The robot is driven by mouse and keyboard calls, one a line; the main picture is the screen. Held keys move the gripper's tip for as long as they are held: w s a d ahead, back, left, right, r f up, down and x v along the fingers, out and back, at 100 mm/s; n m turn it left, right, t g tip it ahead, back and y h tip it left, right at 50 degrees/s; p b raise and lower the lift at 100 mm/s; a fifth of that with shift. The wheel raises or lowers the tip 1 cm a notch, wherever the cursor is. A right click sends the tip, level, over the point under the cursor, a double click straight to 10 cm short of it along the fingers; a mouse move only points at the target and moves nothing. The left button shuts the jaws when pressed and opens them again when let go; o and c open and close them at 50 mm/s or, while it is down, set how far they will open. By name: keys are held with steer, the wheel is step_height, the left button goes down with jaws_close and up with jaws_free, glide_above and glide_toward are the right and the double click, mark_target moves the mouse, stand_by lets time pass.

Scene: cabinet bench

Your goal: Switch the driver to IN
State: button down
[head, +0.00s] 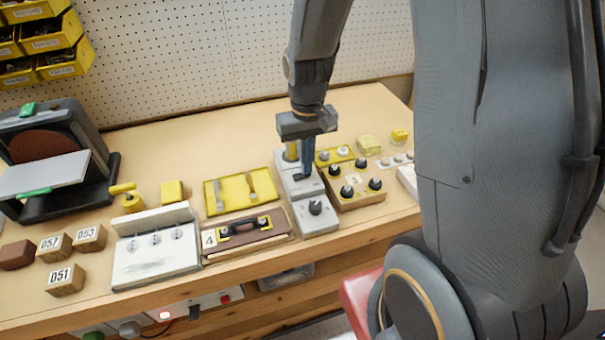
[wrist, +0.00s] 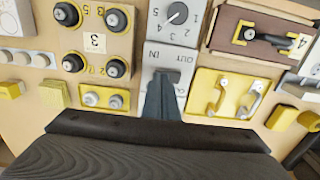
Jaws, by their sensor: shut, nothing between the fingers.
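The driver is a narrow grey unit (head: 318,224) on the bench, with a numbered dial (head: 315,207) on its front part. In the wrist view its panel (wrist: 187,57) carries the words OUT and IN, and the dial knob (wrist: 177,13) shows above them. My gripper (head: 302,174) is over the rear part of the driver, pointing down, shut and empty. In the wrist view the fingers (wrist: 165,84) reach to just beside the lettering, at the switch area. They cover most of the switch there, so I cannot tell its position or whether they touch it.
Right of the driver is a wooden block with black knobs (head: 357,187). Left are a yellow tray (head: 222,201) with two handles and a brown panel (head: 268,238) with a black handle. A white panel (head: 140,268), numbered blocks (head: 65,281) and a sander (head: 45,155) stand further left.

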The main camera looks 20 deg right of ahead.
steer(key=shift+f, duration=0.25)
steer(key=shift+r, duration=0.1)
step_height(320, 180, up, 7)
steer(key=p, duration=0.6)
stand_by(0.4)
stand_by(0.3)
steer(key=s+r+t+b, duration=0.1)
steer(key=s+b, duration=0.3)
steer(key=s, duration=0.5)
steer(key=shift+s+r, duration=0.2)
steer(key=shift+r, duration=0.6)
